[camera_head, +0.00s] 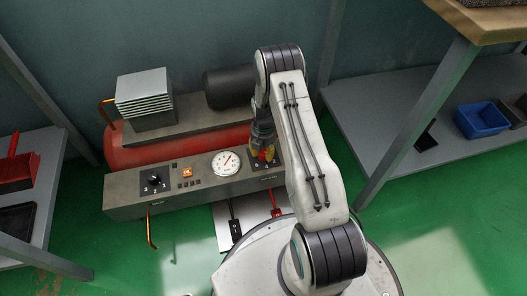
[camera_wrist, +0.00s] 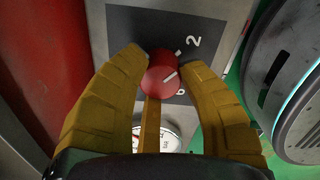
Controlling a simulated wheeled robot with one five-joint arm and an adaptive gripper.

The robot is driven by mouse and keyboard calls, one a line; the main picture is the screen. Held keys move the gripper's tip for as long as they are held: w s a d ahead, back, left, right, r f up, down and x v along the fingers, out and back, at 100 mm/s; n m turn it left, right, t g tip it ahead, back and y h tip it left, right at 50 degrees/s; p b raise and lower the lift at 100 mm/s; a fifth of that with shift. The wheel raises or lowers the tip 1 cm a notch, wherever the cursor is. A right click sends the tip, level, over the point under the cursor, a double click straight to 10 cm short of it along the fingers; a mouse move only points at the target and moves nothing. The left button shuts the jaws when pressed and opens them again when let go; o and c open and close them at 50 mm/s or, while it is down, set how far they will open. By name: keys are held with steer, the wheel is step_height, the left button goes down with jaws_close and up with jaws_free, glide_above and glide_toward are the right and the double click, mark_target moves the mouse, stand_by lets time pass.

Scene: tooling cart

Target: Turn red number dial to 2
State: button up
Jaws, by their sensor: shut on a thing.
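The red number dial (camera_wrist: 160,74) sits on a dark square plate (camera_wrist: 125,22) in the wrist view. The yellow fingers of my gripper (camera_wrist: 165,72) are on both sides of the dial and shut on it. A white "2" (camera_wrist: 194,42) shows up and right of the dial; another number, partly covered, shows below right. In the head view my gripper (camera_head: 263,152) is over the right end of the grey control panel (camera_head: 128,204), and the dial shows as a small red patch.
A round white gauge (camera_head: 226,163), orange switch (camera_head: 187,173) and black dial (camera_head: 154,182) sit left of my gripper on the panel. A red tank (camera_head: 150,147) lies behind it. A blue bin (camera_head: 482,120) stands on the right shelf. Green floor is open at front left.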

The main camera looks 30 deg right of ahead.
mark_target(263, 152)
steer(key=shift+s+f, duration=0.1)
stand_by(0.3)
steer(key=o, duration=1.2)
step_height(263, 152, up, 12)
stand_by(0.5)
